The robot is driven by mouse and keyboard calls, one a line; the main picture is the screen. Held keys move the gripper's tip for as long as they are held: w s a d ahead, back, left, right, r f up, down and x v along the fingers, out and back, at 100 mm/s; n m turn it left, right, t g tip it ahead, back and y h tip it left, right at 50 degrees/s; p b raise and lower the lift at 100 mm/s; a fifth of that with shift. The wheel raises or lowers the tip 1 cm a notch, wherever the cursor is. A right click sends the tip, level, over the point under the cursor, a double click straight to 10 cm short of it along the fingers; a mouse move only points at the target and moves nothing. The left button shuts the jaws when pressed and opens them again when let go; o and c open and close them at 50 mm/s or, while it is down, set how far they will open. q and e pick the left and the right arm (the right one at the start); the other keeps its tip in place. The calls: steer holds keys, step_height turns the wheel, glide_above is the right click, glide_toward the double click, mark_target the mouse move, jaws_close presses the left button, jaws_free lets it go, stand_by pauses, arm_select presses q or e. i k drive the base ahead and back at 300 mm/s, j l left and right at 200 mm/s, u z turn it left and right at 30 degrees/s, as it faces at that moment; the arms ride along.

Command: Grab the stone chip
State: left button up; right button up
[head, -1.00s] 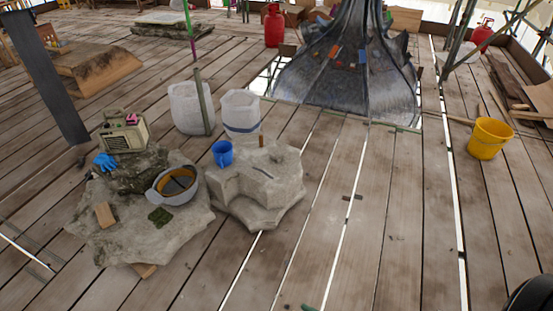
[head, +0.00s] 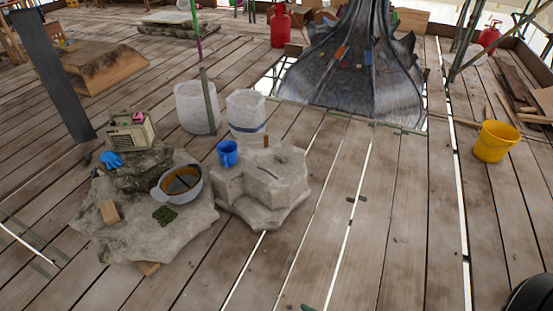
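I cannot pick out a stone chip for certain; small pieces on the stones and boards are too small to tell. A large pale stone block (head: 265,190) stands on the plank floor, with a blue mug (head: 228,153) on it. Left of it is a broad rough stone slab (head: 130,235). Neither of my grippers is in view.
A radio (head: 130,132) and blue gloves (head: 111,160) sit at the left stone. A yellow bucket (head: 494,143) stands right. A dark flared metal spire base (head: 350,85) rises at the back. The planks (head: 390,230) at front right are mostly clear.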

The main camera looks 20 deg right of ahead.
mark_target(282, 157)
steer(key=i+l+u, duration=0.15)
steer(key=u, duration=0.25)
steer(key=l+u, duration=0.4)
steer(key=i+l+u, duration=0.15)
steer(key=l, duration=0.25)
steer(key=i+l+u, duration=0.15)
steer(key=l, duration=0.3)
steer(key=i+l+u, duration=0.15)
steer(key=l, duration=1.2)
steer(key=l+u, duration=0.15)
steer(key=l, duration=1.2)
